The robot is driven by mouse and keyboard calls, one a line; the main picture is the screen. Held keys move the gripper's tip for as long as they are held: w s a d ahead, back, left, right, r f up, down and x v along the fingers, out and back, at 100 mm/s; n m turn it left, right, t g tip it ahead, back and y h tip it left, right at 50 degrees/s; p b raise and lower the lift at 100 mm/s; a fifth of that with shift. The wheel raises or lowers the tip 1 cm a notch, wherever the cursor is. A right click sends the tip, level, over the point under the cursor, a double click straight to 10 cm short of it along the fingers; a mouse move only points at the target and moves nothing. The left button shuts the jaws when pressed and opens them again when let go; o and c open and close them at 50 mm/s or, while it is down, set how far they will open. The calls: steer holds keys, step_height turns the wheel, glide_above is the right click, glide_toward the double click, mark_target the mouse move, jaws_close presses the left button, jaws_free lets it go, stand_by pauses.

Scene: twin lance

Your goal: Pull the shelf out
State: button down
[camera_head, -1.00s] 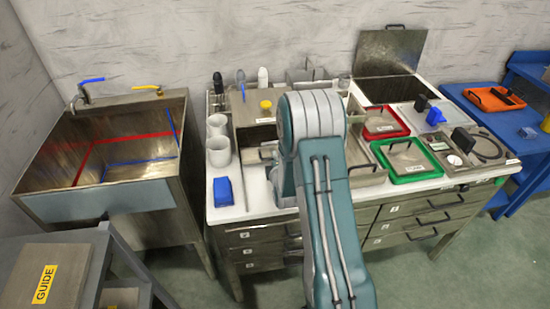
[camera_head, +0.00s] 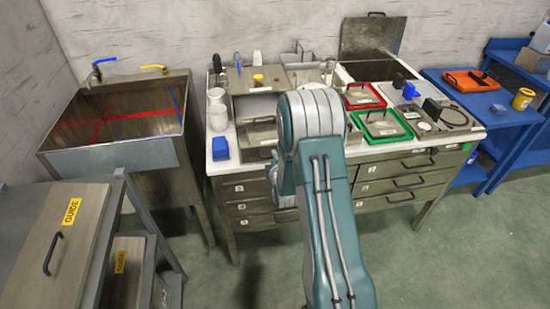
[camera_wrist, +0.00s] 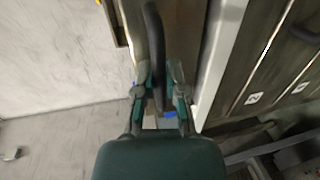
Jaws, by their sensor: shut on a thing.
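A grey metal box (camera_head: 240,104) stands on the left of the white counter, its front open. A flat metal shelf (camera_head: 258,136) shows at its front, partly behind my arm. In the wrist view, a black curved handle (camera_wrist: 152,28) runs between the fingers of my gripper (camera_wrist: 159,90), which is shut on it. A brownish metal panel (camera_wrist: 184,35), seemingly the shelf front, lies beside the handle. In the head view my gripper is hidden behind my arm.
Labelled drawers (camera_head: 395,183) fill the front below the counter. A blue block (camera_head: 220,148) and white cups (camera_head: 216,108) stand left of the box. A sink (camera_head: 120,130) and a GUIDE cabinet (camera_head: 55,230) are at left. Green floor in front is clear.

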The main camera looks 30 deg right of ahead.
steer(key=shift+s+a+f, duration=0.1)
steer(key=shift+s+f, duration=0.1)
steer(key=shift+f, duration=0.2)
steer(key=c, duration=0.7)
jaws_free()
steer(key=shift+a+r, duration=0.1)
steer(key=shift+r, duration=0.1)
steer(key=v, duration=1.2)
